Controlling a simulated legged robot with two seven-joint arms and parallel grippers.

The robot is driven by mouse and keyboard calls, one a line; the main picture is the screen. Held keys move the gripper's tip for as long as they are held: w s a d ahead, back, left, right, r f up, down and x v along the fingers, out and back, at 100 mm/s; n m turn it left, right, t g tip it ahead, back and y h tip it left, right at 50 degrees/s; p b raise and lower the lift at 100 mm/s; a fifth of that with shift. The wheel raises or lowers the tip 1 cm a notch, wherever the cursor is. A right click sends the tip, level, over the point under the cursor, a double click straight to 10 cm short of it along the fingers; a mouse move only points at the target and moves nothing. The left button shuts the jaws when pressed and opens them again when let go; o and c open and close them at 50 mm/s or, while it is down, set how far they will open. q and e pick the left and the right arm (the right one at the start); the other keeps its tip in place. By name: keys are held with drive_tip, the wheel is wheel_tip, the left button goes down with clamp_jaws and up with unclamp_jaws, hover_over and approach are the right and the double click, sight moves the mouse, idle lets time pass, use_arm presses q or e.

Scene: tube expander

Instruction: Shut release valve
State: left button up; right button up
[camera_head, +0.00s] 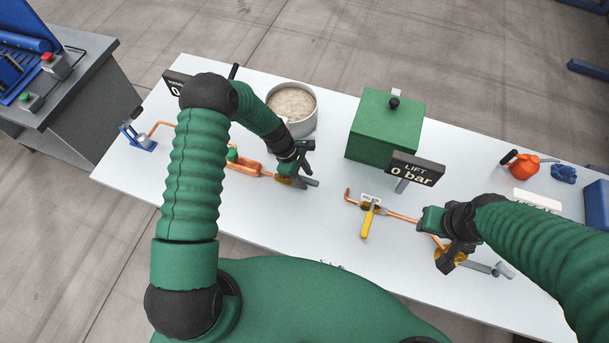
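A valve with a yellow lever (369,222) and a small white label sits on a copper pipe (402,217) in front of the green box; its lever points toward my body. My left gripper (304,176) is low over the table at the right end of another copper pipe (268,174), over a brass-coloured fitting (284,181). My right gripper (456,252) is at the right end of the yellow-lever pipe, over a second brass-coloured fitting (460,260). The grippers partly hide both fittings, and I cannot tell whether either grips anything. Which part is the release valve is not readable.
A round pot (292,105) stands at the back. An orange oil can (524,165) and a blue item (563,173) lie at the right.

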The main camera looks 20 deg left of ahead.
use_arm(q)
drive_tip(key=shift+w+f, duration=0.15)
drive_tip(key=c, duration=0.5)
clamp_jaws()
drive_tip(key=shift+w+r, duration=0.25)
